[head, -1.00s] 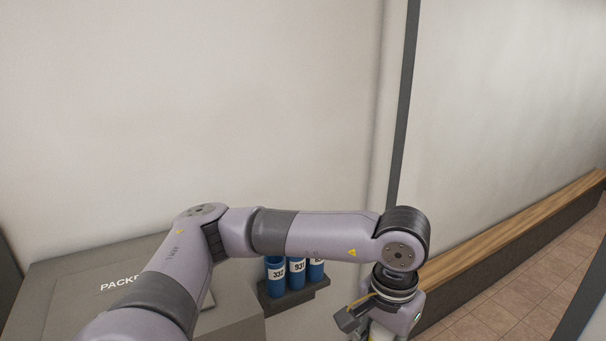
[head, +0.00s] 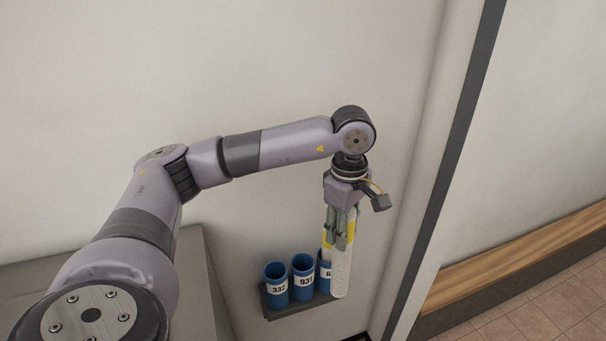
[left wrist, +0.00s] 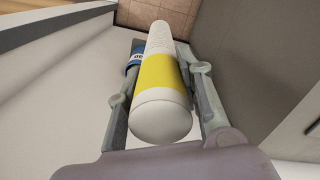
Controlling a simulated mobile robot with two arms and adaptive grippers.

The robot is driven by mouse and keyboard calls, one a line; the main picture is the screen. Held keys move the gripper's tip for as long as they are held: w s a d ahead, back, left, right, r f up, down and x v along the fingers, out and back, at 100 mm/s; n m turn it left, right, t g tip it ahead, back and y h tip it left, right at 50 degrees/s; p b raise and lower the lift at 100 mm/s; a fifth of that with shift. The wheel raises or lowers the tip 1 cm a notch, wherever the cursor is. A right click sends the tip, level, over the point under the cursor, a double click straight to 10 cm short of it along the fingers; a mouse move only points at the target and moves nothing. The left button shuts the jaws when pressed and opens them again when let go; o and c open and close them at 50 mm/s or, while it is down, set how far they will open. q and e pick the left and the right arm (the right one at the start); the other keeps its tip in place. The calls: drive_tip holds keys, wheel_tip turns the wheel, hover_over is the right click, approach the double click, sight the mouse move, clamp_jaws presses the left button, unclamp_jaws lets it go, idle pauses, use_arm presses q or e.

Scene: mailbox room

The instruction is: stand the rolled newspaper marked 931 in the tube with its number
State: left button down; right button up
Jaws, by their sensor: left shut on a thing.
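My left gripper (head: 340,226) is shut on a rolled newspaper (head: 342,272), white with a yellow band, hanging nearly upright. The newspaper (left wrist: 160,90) also shows between the fingers (left wrist: 162,92) in the left wrist view; no number on it is readable. The blue tube marked 931 (head: 303,270) stands in the middle of a row on a dark shelf. The newspaper is to the right of it, in front of the right-hand tube, whose label is partly hidden. My right gripper is not in view.
A blue tube marked 332 (head: 276,275) stands left of the 931 tube. The tubes sit on a dark shelf (head: 290,311) against the pale wall. A grey box (head: 200,270) stands to the left. A dark wall edge (head: 450,170) and a wooden bench (head: 520,245) are to the right.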

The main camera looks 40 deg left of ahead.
use_arm(q)
drive_tip(key=w+a+r+n+p, duration=0.2)
drive_tip(key=a+r+n+p, duration=0.15)
drive_tip(key=a+n, duration=1.25)
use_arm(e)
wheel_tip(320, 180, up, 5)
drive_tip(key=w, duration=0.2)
use_arm(q)
wheel_tip(320, 180, down, 16)
drive_tip(key=d+n+b, duration=0.2)
drive_tip(key=b, duration=0.8)
drive_tip(key=shift+w+d+r, duration=0.15)
drive_tip(key=shift+r, duration=0.1)
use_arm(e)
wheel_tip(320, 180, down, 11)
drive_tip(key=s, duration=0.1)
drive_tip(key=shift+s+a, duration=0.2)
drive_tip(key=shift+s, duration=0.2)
use_arm(q)
drive_tip(key=c, duration=1.4)
unclamp_jaws()
drive_tip(key=shift+c, duration=0.2)
drive_tip(key=o, duration=0.4)
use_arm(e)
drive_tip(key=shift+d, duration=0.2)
